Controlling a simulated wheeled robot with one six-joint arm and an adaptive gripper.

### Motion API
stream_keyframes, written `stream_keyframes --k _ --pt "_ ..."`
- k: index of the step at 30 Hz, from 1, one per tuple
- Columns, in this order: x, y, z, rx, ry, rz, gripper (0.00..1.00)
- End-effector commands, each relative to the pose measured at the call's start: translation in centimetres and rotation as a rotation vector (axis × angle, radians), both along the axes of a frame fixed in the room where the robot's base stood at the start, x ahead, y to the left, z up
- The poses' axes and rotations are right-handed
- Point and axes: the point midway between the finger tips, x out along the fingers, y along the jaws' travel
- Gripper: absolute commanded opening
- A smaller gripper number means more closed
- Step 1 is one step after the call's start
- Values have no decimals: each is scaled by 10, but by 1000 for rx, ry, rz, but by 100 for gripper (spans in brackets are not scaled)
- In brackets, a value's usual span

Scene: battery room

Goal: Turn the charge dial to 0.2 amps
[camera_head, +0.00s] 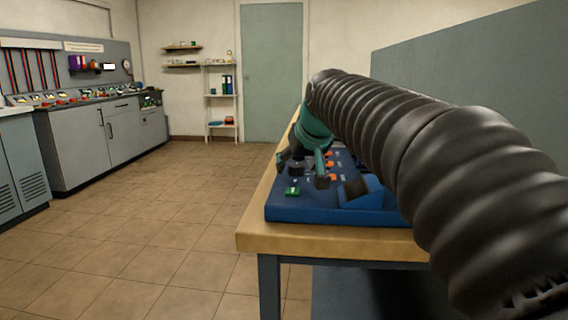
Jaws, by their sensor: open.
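A blue charger panel (290,212) lies on the wooden-topped table, partly hidden behind my arm. A dark round knob (296,168), which looks like the charge dial, sits on its left part. Its pointer and scale are too small to read. My gripper (302,172), green and black, points down over the panel. Its fingers are apart, one to the left of the knob and one to the right. I cannot tell whether either finger touches it. The gripper appears empty.
A small green element (292,191) lies near the panel's front left, and orange buttons (333,177) run along its middle. The table (262,226) has a bare front edge. Cabinets (90,140) line the left wall. A shelf rack (221,96) stands at the back. The tiled floor is clear.

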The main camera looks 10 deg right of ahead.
Motion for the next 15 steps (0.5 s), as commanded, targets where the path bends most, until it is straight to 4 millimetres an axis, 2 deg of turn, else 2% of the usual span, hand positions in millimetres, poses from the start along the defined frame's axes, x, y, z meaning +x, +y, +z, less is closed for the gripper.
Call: stream_keyframes --k 3,4,9,11,15 --pt "0 0 0 0 0 0 64" --pt "0 0 0 0 0 0 59" --pt "0 0 0 0 0 0 16" --pt "0 0 0 0 0 0 4" --pt "0 0 0 0 0 -1 4"
